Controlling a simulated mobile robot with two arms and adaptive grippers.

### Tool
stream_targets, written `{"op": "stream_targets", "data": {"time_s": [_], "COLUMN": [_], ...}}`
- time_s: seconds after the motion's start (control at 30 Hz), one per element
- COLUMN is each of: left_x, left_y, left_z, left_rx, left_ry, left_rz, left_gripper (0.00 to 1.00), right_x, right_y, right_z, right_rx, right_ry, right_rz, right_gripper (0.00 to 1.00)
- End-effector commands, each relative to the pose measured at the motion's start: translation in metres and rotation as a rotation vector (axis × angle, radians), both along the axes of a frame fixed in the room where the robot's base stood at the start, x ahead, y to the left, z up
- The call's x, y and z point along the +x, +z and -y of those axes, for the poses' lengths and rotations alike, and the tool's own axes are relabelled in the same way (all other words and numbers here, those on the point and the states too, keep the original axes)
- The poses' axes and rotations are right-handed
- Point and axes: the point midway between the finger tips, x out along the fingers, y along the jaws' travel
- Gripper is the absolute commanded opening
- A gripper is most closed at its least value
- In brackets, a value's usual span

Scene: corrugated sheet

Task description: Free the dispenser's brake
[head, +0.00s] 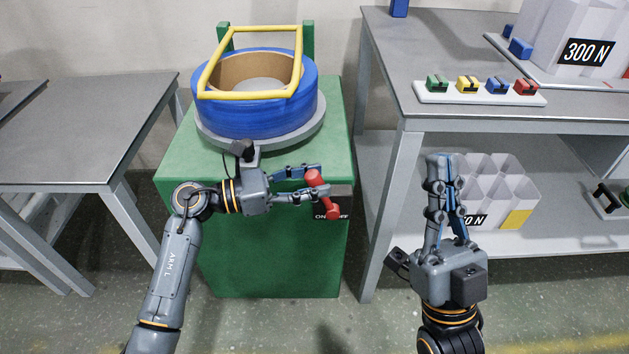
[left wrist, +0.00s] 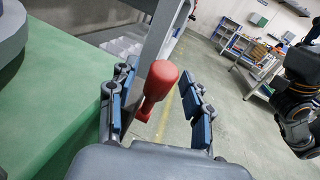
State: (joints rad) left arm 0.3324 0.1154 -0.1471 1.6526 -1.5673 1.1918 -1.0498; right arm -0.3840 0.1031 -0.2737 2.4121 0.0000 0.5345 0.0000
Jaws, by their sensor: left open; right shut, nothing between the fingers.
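The dispenser is a green cabinet (head: 265,262) carrying a blue roll (head: 255,118) on a grey turntable (head: 212,140), under a yellow frame (head: 250,30). The red brake lever (head: 333,211) is at the cabinet's front right, above an ON/OFF label (head: 320,217); which side it is set to I cannot tell. My left gripper (head: 310,182) is open, its fingers on either side of the lever. In the left wrist view the red lever (left wrist: 162,78) stands between the open fingers (left wrist: 160,105), with gaps to both. My right gripper (head: 438,158) is shut and empty, pointing up, away from the dispenser.
A grey table (head: 90,120) stands at the left. A shelved bench (head: 480,120) at the right bears a white block with coloured clips (head: 478,94) and a 300 N box (head: 580,35). White bins (head: 500,185) sit on its lower shelf, behind my right gripper.

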Motion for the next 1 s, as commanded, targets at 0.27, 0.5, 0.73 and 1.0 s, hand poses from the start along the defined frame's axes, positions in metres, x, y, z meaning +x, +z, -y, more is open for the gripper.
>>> {"op": "stream_targets", "data": {"time_s": [0.27, 0.5, 0.73, 1.0], "left_x": [0.0016, 0.0016, 0.0015, 0.0015], "left_y": [0.0001, 0.0001, 0.0001, 0.0012], "left_z": [0.0064, 0.0062, 0.0060, 0.0065], "left_rx": [0.000, 0.000, 0.000, 0.007], "left_ry": [0.000, 0.000, 0.000, 0.000], "left_rz": [-0.001, -0.001, -0.001, 0.000], "left_gripper": [0.50, 0.23, 0.00, 0.00], "right_x": [-0.0038, -0.0037, -0.0036, 0.0002], "right_y": [0.0022, 0.0022, 0.0022, 0.0018], "right_z": [0.0006, 0.0006, 0.0005, -0.0002], "right_rx": [0.007, 0.006, 0.007, 0.001], "right_ry": [0.001, 0.001, 0.002, 0.001], "right_rz": [0.023, 0.022, 0.022, 0.000], "right_gripper": [0.00, 0.00, 0.00, 0.00]}}
